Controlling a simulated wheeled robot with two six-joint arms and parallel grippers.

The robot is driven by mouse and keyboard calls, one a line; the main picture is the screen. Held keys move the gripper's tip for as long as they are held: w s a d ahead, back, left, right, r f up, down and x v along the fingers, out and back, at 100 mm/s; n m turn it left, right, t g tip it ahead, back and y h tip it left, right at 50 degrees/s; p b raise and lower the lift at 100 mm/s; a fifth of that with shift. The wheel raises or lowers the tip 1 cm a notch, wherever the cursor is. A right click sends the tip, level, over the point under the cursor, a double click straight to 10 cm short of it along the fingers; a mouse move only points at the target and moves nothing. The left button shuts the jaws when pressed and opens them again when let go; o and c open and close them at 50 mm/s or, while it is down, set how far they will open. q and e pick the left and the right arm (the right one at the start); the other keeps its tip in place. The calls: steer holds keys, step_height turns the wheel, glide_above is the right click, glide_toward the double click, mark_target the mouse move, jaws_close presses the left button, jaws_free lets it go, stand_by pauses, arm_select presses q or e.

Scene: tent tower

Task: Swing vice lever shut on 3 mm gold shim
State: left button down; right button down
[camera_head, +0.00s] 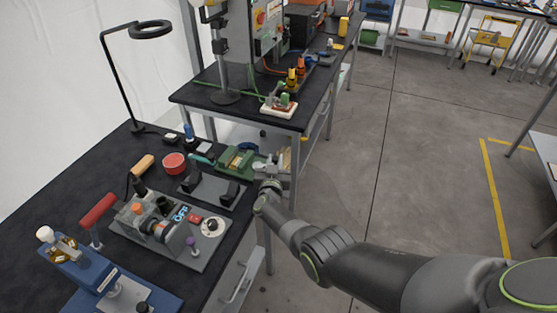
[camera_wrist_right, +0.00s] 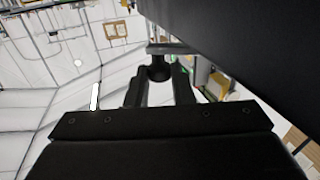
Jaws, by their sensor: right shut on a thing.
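The green vice (camera_head: 236,159) stands near the right edge of the black bench, with a gold-coloured strip between its jaws that looks like the shim; its thickness cannot be told. My right gripper (camera_head: 268,170) is at the right end of the vice, covering part of it. In the right wrist view my right gripper (camera_wrist_right: 160,88) is shut on a dark knob (camera_wrist_right: 158,71), which appears to be the end of the vice lever. The rest of the lever is hidden. In that view a green and yellow part (camera_wrist_right: 215,84) shows beside the fingers. My left gripper is not in view.
A black fixture (camera_head: 212,190) and a grey control box (camera_head: 170,228) stand in front of the vice. A red round tin (camera_head: 174,163) is to its left. A second bench (camera_head: 235,110) stands behind. Open floor (camera_head: 400,150) lies to the right.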

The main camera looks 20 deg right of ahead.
steer(key=shift+s+a+m+h, duration=0.1)
steer(key=shift+s+m+h, duration=0.1)
steer(key=shift+m+h, duration=0.15)
stand_by(0.3)
steer(key=c, duration=1.3)
jaws_free()
